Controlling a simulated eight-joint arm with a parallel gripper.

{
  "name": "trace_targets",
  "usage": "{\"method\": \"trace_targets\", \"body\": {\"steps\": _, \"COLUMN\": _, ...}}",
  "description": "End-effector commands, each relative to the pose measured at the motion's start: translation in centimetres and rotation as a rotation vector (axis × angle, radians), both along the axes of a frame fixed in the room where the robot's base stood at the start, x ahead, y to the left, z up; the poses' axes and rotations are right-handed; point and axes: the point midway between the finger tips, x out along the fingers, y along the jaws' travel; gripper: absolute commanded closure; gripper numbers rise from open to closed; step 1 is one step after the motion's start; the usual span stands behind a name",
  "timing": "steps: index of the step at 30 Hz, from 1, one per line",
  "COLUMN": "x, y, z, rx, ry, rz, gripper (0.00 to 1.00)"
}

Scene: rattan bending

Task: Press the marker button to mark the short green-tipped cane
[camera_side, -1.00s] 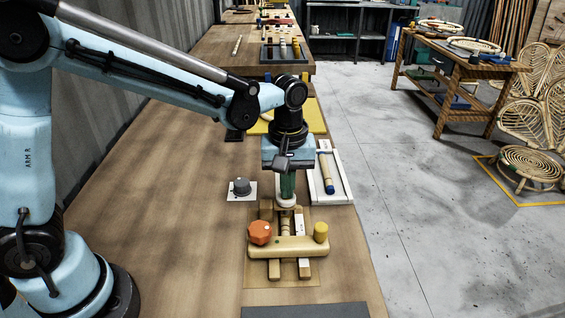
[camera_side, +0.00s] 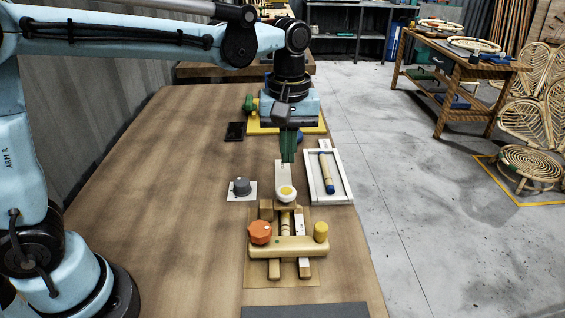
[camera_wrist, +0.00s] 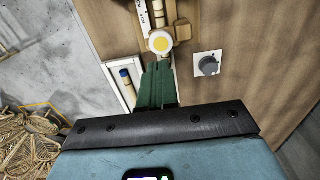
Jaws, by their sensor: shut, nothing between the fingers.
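The marker button (camera_side: 286,193), a yellow disc in a white ring, sits at the far end of a wooden jig. It also shows in the wrist view (camera_wrist: 160,42). My gripper (camera_side: 288,160) is shut and empty, with green fingers pointing down, above and just beyond the button and apart from it. In the wrist view the fingertips (camera_wrist: 160,66) lie just below the button. A pale cane (camera_side: 285,222) lies between the jig's rails, partly under the crossbar (camera_side: 262,250). I cannot make out a green tip on it.
An orange knob (camera_side: 260,232) and a yellow peg (camera_side: 320,232) stand on the jig. A grey dial (camera_side: 241,186) is to the left. A white tray (camera_side: 346,190) holds a blue-tipped cane (camera_side: 327,172) at right. The bench's left side is clear.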

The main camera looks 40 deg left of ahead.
Motion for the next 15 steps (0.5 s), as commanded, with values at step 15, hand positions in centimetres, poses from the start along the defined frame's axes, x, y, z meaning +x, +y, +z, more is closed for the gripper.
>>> {"method": "trace_targets", "body": {"steps": 15, "x": -0.1, "y": 0.0, "z": 5.3, "rx": 0.0, "ry": 0.001, "rz": 0.0, "gripper": 1.0}}
